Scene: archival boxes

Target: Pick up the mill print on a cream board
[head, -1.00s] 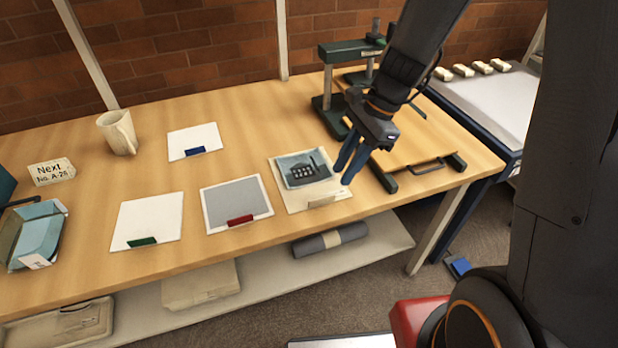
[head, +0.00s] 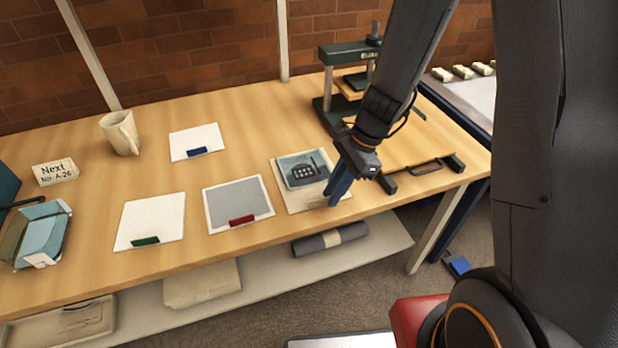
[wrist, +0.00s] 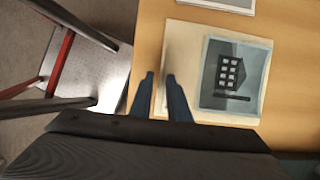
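The mill print (head: 303,170) is a blue-grey picture with a dark building and pale windows. It lies on a cream board (head: 297,203) flat on the table, near its front edge. In the wrist view the print (wrist: 236,75) is right of my fingers, with the cream board (wrist: 190,40) around it. My gripper (head: 338,190) points down at the board's front right part in the head view. In the wrist view my fingertips (wrist: 160,76) are apart with nothing seen between them, over the board's edge.
A grey sheet with a red tab (head: 241,221) lies left of the board. White sheets with green (head: 146,240) and blue (head: 197,151) tabs lie further left. A mug (head: 121,133) stands behind. A green press (head: 350,75) and a black-handled board (head: 430,168) are right.

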